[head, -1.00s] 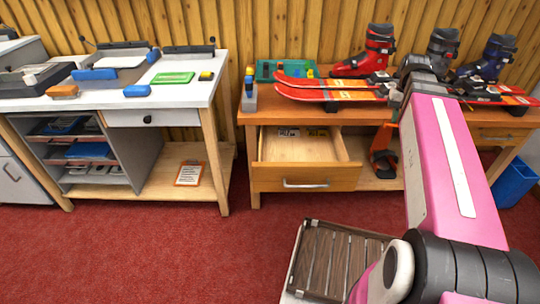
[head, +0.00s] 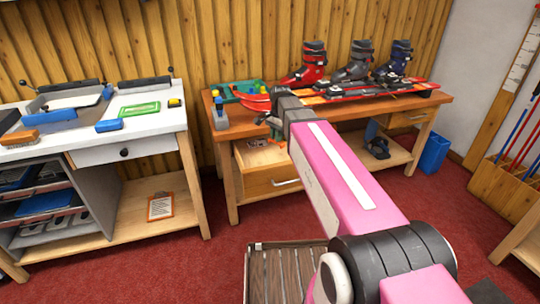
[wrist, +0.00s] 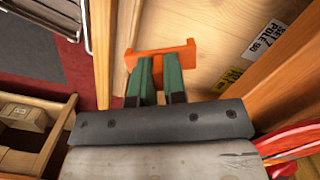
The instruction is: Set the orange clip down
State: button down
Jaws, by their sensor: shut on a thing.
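The orange clip (wrist: 178,52) is held between the green fingers of my gripper (wrist: 160,82) in the wrist view. The clip is over the pale wooden floor of the open drawer (wrist: 210,48), close to its left wall (wrist: 105,45). I cannot tell whether the clip touches the floor. In the head view the open drawer (head: 272,183) sticks out from the workbench, and the end of my arm is above it. The clip and the fingertips are mostly hidden there by my arm and the drawer.
Labels (wrist: 265,40) lie on the drawer floor. The workbench (head: 225,135) carries skis (head: 370,90), three boots (head: 353,62) and a green tray (head: 232,90). A white-topped bench (head: 90,133) stands to the left. A blue bin (head: 433,153) is at the right.

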jog(key=w+a+f+m, duration=0.4)
jog(key=a+f+m, duration=0.1)
jog(key=a, duration=0.3)
jog(key=shift+m+y, duration=0.3)
jog(key=shift+s+d+f, duration=0.15)
jog(key=shift+f, duration=2.45)
jog(key=shift+s+d+f, duration=0.1)
jog(key=shift+f, duration=2.45)
jog(key=shift+f, duration=0.1)
jog(key=c, duration=1.2)
grip_release()
jog(key=shift+o, duration=0.2)
notch_tip(320, 180, up, 12)
jog(key=d, duration=0.1)
jog(key=shift+w+d, duration=0.15)
jog(key=shift+w, duration=0.05)
